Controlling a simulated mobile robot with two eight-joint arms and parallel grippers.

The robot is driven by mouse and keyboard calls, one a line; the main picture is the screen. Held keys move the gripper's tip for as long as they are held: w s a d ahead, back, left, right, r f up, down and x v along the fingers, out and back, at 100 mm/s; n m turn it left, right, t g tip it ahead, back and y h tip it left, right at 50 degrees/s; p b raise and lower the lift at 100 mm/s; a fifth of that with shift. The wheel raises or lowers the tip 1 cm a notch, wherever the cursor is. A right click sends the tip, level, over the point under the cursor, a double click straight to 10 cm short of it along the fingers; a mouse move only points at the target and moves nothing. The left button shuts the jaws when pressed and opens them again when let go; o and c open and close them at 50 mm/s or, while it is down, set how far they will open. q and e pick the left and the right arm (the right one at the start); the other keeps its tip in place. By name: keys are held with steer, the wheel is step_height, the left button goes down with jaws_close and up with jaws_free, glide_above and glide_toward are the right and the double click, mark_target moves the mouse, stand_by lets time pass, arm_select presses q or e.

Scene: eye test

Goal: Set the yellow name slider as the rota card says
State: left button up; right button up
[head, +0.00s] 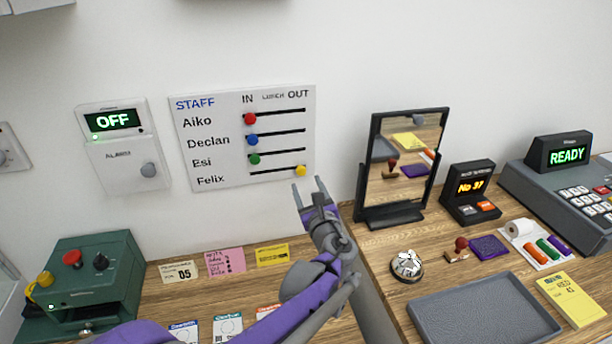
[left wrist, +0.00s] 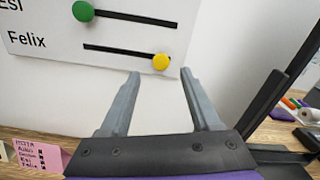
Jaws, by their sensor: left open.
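The staff board (head: 215,150) hangs on the wall with one slider each for Aiko, Declan, Esi and Felix. The yellow slider (head: 300,170) on Felix's row is at the right end of its slot, under OUT. It also shows in the left wrist view (left wrist: 161,61). My left gripper (head: 308,183) is open and empty, just below the yellow slider. In the left wrist view its fingertips (left wrist: 160,73) point up toward the slider and appear apart from it. The pink rota card (head: 225,262) stands on the desk below; its marks are too small to read. My right gripper is not in view.
The red (head: 250,118), blue (head: 252,140) and green (head: 254,159) sliders are at the left, under IN. A mirror (head: 405,160) stands right of my gripper. The wall below the board is clear.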

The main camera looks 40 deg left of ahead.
mark_target(302, 172)
arm_select(q)
steer(key=x, duration=0.5)
steer(key=shift+w+a, duration=0.1)
jaws_close()
stand_by(1.3)
